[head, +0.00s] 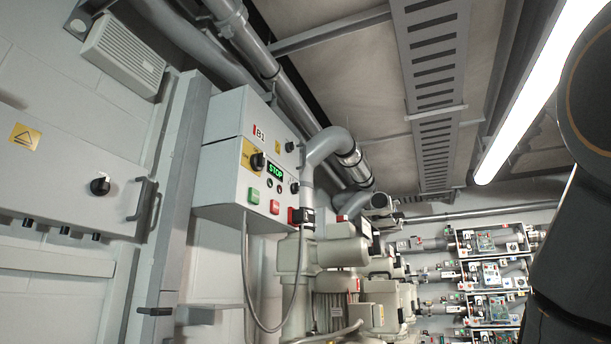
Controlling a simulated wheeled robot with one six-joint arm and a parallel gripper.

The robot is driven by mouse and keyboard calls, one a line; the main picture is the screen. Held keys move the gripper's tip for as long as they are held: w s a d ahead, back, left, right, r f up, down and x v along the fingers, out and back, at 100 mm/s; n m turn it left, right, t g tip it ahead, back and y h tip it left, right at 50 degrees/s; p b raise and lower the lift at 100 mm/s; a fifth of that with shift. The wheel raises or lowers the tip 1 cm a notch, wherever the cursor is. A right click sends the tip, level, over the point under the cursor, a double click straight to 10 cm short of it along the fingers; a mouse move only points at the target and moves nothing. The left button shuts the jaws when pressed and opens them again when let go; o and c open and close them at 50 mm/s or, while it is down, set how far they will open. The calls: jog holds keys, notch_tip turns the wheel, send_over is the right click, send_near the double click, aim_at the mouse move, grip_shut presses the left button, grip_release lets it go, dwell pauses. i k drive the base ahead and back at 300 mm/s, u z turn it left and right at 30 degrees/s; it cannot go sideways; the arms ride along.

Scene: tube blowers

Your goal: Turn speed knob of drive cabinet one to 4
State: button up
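A light grey cabinet (222,150) marked "B1" is mounted left of centre and looks like drive cabinet one. Its lit green display (275,171) reads "STOP". A black rotary switch (257,161) sits on a yellow plate left of the display. Small dark controls sit just below the display. Further black knobs (289,146) and (294,187) sit towards the right edge. A green button (253,195) and a red button (275,206) are lower on the front. I cannot tell which knob sets speed, nor read any scale. My gripper is out of view; only my dark arm shows at right.
A grey panel (60,180) with a black knob and handle is on the left wall. A grey column (178,170) stands beside the cabinet. Blower machines (335,270) and pipes crowd its right, and a cable hangs below. More equipment (490,275) stands further back.

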aim_at(295, 188)
jog(key=u, duration=0.05)
jog(key=k, duration=0.5)
jog(key=z, duration=0.8)
jog(key=i, duration=1.15)
jog(key=u, duration=0.35)
